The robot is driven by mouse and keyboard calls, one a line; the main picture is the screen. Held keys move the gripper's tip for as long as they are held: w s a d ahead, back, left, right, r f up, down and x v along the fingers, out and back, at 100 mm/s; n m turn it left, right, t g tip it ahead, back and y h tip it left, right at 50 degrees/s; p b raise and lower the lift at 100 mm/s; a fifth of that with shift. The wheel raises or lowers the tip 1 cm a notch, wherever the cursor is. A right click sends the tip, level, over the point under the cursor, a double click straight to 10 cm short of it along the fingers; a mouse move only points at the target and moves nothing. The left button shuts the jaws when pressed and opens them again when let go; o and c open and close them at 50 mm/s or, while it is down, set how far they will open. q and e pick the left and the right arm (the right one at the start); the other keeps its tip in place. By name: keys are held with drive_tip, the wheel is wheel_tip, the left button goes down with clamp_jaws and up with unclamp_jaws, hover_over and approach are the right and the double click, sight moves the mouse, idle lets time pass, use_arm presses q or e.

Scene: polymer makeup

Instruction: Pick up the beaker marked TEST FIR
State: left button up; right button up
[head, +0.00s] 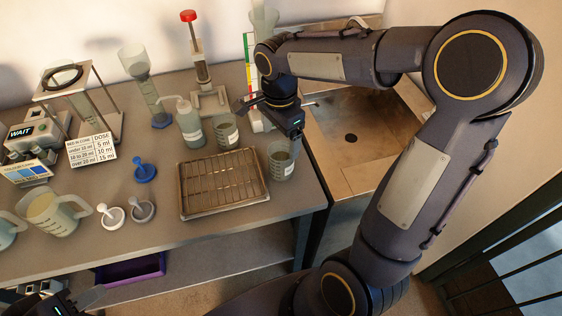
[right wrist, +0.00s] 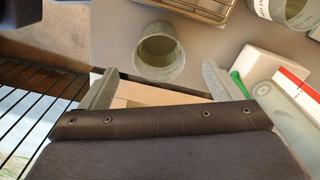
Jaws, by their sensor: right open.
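Two clear beakers with small labels stand at the right end of the bench. My right gripper (head: 268,122) is open and empty, above and near both. In the right wrist view, a beaker (right wrist: 160,52) lies ahead between the open fingers, apart from them. A labelled beaker (right wrist: 292,12) is at the upper right. My left gripper (head: 75,301) is partly cut off.
A wire rack on a tray (head: 223,183) lies left of the front beaker. A wash bottle (head: 190,128), a red-topped stand (head: 205,75) and a measuring cylinder (head: 148,92) stand behind. A sink (head: 350,137) adjoins the bench's right end. Jugs and a dose card (head: 92,149) are left.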

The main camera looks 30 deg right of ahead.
sight(282, 155)
wheel_tip(282, 155, down, 8)
drive_tip(key=shift+s+d+r, duration=0.1)
drive_tip(key=shift+d+r, duration=0.05)
drive_tip(key=shift+r, duration=0.1)
drive_tip(key=c, duration=1.1)
drive_tip(key=shift+o, duration=0.2)
drive_tip(key=shift+r, duration=0.1)
